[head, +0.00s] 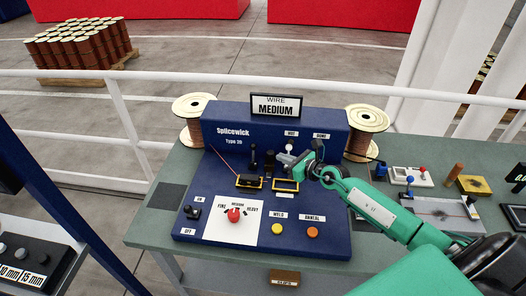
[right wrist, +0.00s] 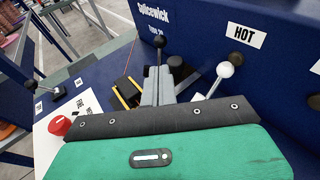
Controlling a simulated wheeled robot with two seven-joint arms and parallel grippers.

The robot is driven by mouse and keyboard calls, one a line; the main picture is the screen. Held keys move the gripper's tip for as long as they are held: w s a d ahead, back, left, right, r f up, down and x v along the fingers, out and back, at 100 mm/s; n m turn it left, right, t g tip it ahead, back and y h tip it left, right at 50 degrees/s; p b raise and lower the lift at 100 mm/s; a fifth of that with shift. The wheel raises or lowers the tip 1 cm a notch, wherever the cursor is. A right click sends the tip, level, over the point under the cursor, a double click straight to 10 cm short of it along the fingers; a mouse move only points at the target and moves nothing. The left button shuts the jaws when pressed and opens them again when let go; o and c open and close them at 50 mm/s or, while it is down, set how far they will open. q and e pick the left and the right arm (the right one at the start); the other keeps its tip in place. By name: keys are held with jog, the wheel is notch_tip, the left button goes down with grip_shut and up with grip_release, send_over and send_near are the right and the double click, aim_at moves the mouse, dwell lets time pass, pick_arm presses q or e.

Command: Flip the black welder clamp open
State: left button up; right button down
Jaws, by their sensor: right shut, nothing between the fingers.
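The blue welder (head: 225,135), marked Splicewick Type 20, stands on the table. Two black-knobbed levers stand side by side on it: the left lever (head: 253,156) and the right lever (head: 269,158). By them are a yellow-edged black clamp block (head: 249,182), with a thin reddish wire running to it, and a yellow-rimmed frame (head: 286,185). My right gripper (head: 284,160) is shut and empty, just right of the levers. In the right wrist view its fingertips (right wrist: 160,82) overlap the lever bases; contact cannot be told. A black knob (right wrist: 160,42) shows beyond them. My left gripper is out of view.
A white-knobbed lever (head: 289,148) under the HOT label stands close behind my gripper. Copper wire spools flank the welder, one at left (head: 193,118). A red knob (head: 234,215) and yellow and orange buttons are in front. Small tools lie on the table at right.

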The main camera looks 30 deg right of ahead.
aim_at(256, 148)
jog(key=shift+w, duration=0.1)
dwell(0.3)
jog(key=x, duration=1)
